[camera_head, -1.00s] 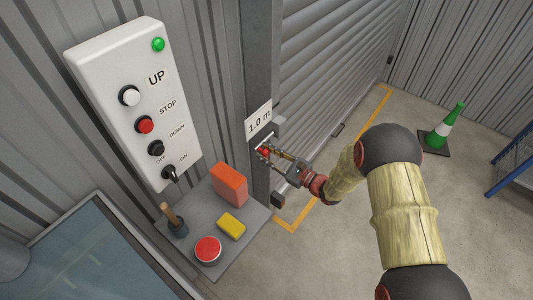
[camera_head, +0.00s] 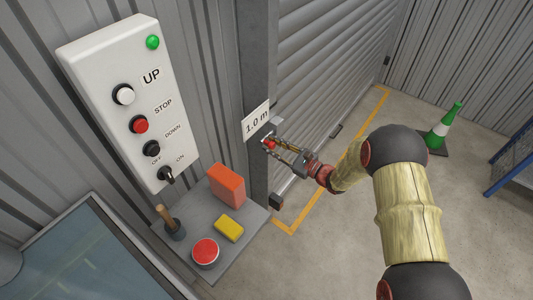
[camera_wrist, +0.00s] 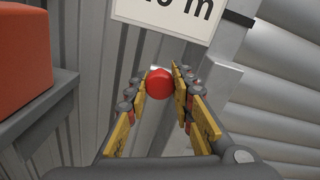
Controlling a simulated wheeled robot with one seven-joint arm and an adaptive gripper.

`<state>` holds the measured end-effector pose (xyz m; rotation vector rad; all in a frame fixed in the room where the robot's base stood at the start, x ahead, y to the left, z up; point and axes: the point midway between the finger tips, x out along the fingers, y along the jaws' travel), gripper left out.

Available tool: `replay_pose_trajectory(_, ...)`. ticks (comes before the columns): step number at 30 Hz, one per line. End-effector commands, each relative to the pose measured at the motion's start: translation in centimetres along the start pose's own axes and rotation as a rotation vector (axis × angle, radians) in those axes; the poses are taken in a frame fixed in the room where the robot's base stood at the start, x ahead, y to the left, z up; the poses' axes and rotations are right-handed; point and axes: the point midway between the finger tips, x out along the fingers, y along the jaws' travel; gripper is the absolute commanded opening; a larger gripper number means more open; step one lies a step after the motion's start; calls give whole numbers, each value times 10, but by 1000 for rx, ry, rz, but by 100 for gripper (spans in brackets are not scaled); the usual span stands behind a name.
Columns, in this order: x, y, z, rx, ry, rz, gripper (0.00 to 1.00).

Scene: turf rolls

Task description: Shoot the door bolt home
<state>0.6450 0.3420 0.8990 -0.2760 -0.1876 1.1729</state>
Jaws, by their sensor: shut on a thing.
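The door bolt's red knob (camera_wrist: 159,83) sits between my gripper's yellow-padded fingers in the wrist view, just below the 1.0 m sign. It also shows as a small red spot in the head view (camera_head: 269,143). My gripper (camera_head: 271,144) is shut on the knob, at the grey post beside the roller door (camera_head: 335,70). The bolt's rod is mostly hidden behind the knob and fingers, so I cannot tell how far it is in.
A control box (camera_head: 125,100) hangs left of the post. Below it, a shelf (camera_head: 235,255) bears an orange block (camera_head: 227,185), a yellow block (camera_head: 229,228) and a red button (camera_head: 205,251). A green cone (camera_head: 441,130) stands right on open floor.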

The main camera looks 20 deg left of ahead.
Motion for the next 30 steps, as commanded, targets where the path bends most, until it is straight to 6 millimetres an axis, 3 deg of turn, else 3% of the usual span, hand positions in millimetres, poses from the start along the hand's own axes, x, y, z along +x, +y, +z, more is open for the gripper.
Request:
replay_pose_trajectory(7, 0, -6, -1, 0, 5, -8, 0)
replay_pose_trajectory(8, 0, -6, -1, 0, 5, -8, 24)
replay_pose_trajectory(18, 0, -5, -1, 0, 4, -7, 43)
replay_pose_trajectory(30, -8, -4, -1, 0, 3, -6, 43)
